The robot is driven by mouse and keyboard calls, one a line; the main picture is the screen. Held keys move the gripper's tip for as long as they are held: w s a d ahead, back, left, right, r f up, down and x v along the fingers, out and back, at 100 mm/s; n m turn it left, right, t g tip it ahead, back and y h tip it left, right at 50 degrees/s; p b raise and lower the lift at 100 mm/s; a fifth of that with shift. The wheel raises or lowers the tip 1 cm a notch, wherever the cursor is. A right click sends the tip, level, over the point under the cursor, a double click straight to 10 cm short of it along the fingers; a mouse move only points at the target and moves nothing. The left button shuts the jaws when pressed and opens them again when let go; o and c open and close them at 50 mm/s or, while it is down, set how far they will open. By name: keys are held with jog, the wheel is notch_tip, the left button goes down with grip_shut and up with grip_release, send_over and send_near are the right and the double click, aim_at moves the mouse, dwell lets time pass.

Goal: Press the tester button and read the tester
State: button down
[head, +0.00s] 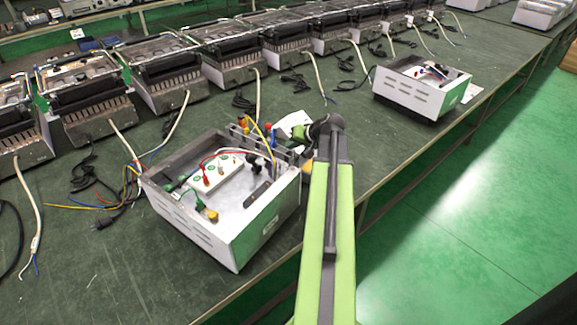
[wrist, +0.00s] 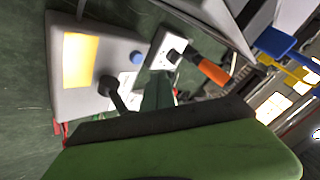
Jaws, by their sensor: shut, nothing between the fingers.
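The tester in the wrist view is a pale grey box (wrist: 62,103) with a lit yellow display (wrist: 84,60). No reading on the display is legible. A round blue button (wrist: 136,58) sits at the box's right edge. My gripper (wrist: 159,88) is shut and empty, its dark green tips below and right of the blue button in the picture. I see no contact with the button. In the head view, my gripper (head: 310,132) is beside the right rear of the open white box, where the tester cannot be clearly made out.
The open white box (head: 236,229) holds wires and terminals. A second white box (head: 420,97) stands at the right, and heaters (head: 168,78) line the back of the green table. In the wrist view, a black plug (wrist: 107,86), a white socket (wrist: 167,50) and an orange handle (wrist: 213,71) are close.

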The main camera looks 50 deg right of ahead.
jog(key=shift+f+b, duration=0.65)
jog(key=shift+f, duration=0.55)
dwell(1.0)
jog(key=shift+f+b, duration=0.35)
jog(key=shift+f, duration=0.05)
jog(key=shift+f+b, duration=0.45)
jog(key=shift+b, duration=0.05)
dwell(0.5)
jog(key=shift+r, duration=0.15)
jog(key=shift+r+p, duration=0.7)
jog(key=shift+p, duration=0.2)
notch_tip(320, 180, up, 5)
jog(key=p, duration=0.5)
jog(key=shift+r, duration=0.1)
